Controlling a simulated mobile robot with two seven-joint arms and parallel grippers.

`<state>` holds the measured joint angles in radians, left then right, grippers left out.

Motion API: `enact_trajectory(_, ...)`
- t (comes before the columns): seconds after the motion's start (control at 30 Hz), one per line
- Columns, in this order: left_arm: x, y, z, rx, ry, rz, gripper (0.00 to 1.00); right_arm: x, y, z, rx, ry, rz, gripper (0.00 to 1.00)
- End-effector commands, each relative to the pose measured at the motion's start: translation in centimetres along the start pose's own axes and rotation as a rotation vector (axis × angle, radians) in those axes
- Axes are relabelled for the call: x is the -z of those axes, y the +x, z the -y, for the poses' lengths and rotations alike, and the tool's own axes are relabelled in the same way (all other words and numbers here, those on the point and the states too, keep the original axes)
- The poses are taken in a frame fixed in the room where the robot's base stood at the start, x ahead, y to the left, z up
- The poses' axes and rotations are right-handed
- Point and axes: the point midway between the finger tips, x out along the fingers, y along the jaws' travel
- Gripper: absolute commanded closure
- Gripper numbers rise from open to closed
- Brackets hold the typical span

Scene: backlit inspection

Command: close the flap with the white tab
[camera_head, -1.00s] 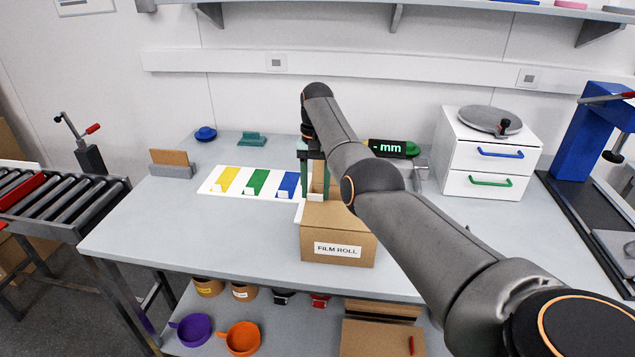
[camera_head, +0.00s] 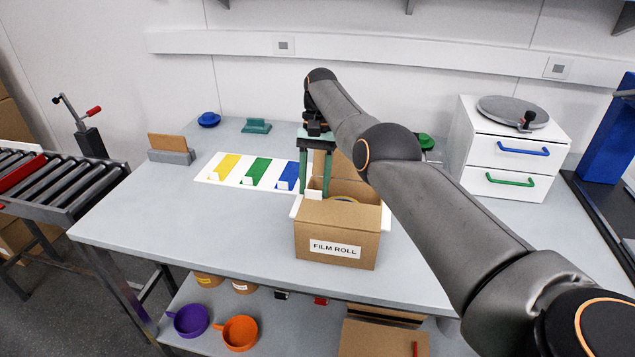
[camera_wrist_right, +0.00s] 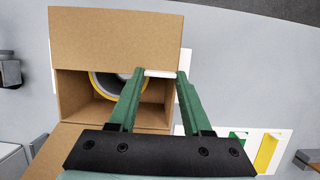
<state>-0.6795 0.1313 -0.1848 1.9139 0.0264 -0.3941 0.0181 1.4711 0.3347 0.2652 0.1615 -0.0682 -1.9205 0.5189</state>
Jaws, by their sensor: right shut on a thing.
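The cardboard box (camera_head: 312,258) labelled FILM ROLL stands open on the bench. A roll with a yellow rim (camera_wrist_right: 98,88) lies inside it, partly hidden. One cardboard flap (camera_wrist_right: 115,38) fills the top of the wrist view, and the white tab (camera_wrist_right: 160,73) sits at its edge. My right gripper (camera_head: 314,195) comes down over the box; its green fingers are shut on the tab, one at each end, as the wrist view (camera_wrist_right: 161,74) shows. Another flap stands up at the back of the box. My left gripper is not in view.
A white board (camera_head: 233,180) with yellow, green and blue pieces lies left of the box. A white drawer unit (camera_head: 508,160) stands at the right. A roller conveyor (camera_head: 60,185) is at the far left. The bench front left of the box is clear.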

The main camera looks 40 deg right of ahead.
Motion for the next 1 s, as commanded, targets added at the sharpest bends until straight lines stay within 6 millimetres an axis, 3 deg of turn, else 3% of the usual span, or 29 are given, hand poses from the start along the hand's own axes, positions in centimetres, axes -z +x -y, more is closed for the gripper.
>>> enact_trajectory(0.03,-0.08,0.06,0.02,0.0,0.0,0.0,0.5,-0.14,0.66,-0.18,-0.012,0.002,0.015,1.0)
enact_trajectory(0.4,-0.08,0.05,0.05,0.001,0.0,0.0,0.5,-0.23,0.71,-0.18,-0.013,0.003,0.019,1.0)
enact_trajectory(0.43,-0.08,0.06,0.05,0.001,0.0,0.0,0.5,-0.23,0.71,-0.18,-0.013,0.003,0.019,0.49)
enact_trajectory(0.7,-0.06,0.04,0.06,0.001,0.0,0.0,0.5,-0.16,0.46,-0.08,-0.008,0.001,0.013,0.2)
enact_trajectory(1.0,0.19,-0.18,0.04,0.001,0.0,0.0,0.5,-0.2,0.02,-0.04,-0.004,0.001,0.008,0.2)
